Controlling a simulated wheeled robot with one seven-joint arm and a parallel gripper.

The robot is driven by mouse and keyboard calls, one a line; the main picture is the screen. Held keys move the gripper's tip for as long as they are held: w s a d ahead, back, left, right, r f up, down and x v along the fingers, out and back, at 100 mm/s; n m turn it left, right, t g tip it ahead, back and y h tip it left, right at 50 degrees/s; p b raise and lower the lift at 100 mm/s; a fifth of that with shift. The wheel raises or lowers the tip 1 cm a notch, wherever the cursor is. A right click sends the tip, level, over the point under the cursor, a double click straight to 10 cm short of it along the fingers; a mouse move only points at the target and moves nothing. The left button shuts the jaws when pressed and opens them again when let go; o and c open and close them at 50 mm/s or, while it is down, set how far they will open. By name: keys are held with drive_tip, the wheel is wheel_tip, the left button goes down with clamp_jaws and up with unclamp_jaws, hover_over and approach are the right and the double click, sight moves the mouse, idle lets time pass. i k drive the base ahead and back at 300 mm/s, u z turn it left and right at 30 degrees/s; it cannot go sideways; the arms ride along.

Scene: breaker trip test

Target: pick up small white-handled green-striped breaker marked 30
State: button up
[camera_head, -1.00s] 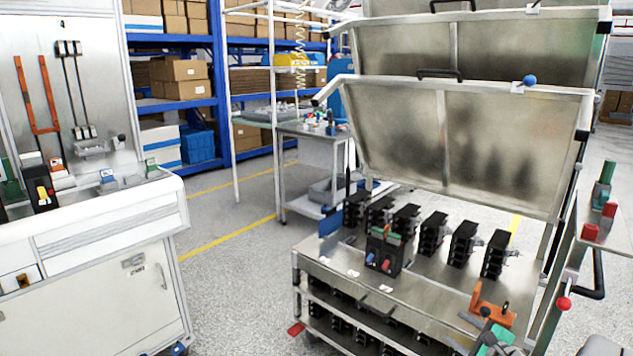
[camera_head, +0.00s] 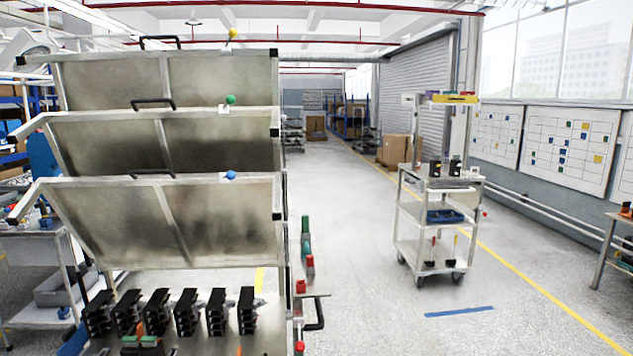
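No white-handled, green-striped breaker marked 30 can be made out here, and no markings are readable at this distance. Several black breaker units (camera_head: 186,313) stand in a row on the metal rack's lower deck (camera_head: 262,340) at the bottom left. A unit with green parts on top (camera_head: 150,341) is partly cut off by the bottom edge. Two small dark devices (camera_head: 436,168) stand on the top of a white cart (camera_head: 404,172) at the right, too small to identify. My gripper is not in view.
Tilted metal panels (camera_head: 150,215) rise above the breaker row. Red and green knobs (camera_head: 310,262) stick out at the rack's right side. Open floor (camera_head: 350,260) lies between the rack and the cart.

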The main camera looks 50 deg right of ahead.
sight(454, 171)
drive_tip(key=z, duration=0.4)
drive_tip(key=k, duration=0.5)
drive_tip(key=z, duration=1.6)
drive_tip(key=i, duration=1)
drive_tip(key=z, duration=1.15)
drive_tip(key=i, duration=2.65)
drive_tip(key=u, duration=0.85)
drive_tip(key=i, duration=0.65)
drive_tip(key=u, duration=0.3)
